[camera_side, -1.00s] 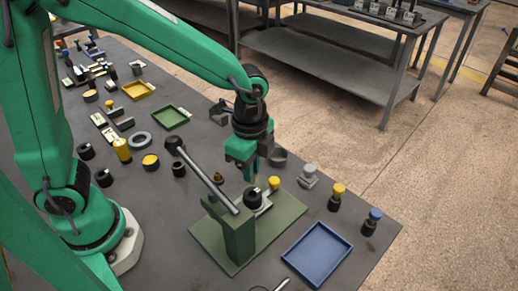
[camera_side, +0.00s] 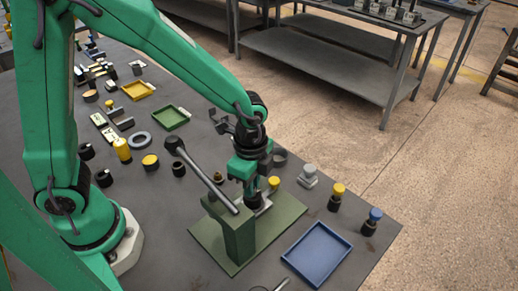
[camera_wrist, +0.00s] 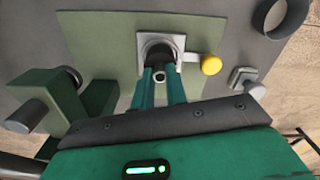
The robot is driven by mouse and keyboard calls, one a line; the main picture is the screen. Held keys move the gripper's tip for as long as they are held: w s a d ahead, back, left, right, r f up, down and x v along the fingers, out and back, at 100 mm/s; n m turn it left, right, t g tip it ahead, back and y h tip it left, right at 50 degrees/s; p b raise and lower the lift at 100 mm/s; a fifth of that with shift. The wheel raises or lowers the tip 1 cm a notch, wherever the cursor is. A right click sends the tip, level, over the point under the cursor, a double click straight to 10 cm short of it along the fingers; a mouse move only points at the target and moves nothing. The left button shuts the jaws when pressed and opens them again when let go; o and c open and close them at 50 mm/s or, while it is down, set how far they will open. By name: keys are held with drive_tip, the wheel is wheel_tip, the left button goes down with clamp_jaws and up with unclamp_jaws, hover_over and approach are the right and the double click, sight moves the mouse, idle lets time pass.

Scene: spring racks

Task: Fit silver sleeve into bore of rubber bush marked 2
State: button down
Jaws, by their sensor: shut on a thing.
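My gripper (camera_side: 250,189) is low over the green press base, with its fingers pointing down. In the wrist view its two green fingers (camera_wrist: 160,74) are shut on a small silver sleeve (camera_wrist: 159,77), whose round end shows between them. A dark rubber bush (camera_wrist: 160,46) sits in a square grey holder (camera_wrist: 145,40) just beyond the fingertips. In the side view the bush (camera_side: 253,203) is partly hidden below the gripper. I cannot read a number on it. I cannot tell whether the sleeve touches the bush or enters its bore.
A yellow-knobbed clamp (camera_wrist: 211,64) is beside the holder. The green press post (camera_side: 238,232) and its long lever (camera_side: 208,178) stand close to my gripper. A blue tray (camera_side: 317,254) lies to the right. Yellow-topped (camera_side: 337,196) and blue-topped (camera_side: 372,220) pieces stand near the table edge.

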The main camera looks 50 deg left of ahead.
drive_tip(key=shift+f, duration=0.1)
drive_tip(key=c, duration=1.4)
unclamp_jaws()
wheel_tip(320, 180, up, 12)
drive_tip(key=s+a+r+n+t, duration=0.2)
drive_tip(key=s+a+r+n, duration=0.1)
drive_tip(key=a+n, duration=0.4)
drive_tip(key=s+a+r+n+t, duration=0.3)
drive_tip(key=s+a+n, duration=0.3)
drive_tip(key=a+n, duration=0.1)
drive_tip(key=shift+s+a+n+t, duration=0.3)
drive_tip(key=shift+a+n, duration=0.1)
drive_tip(key=shift+a, duration=0.05)
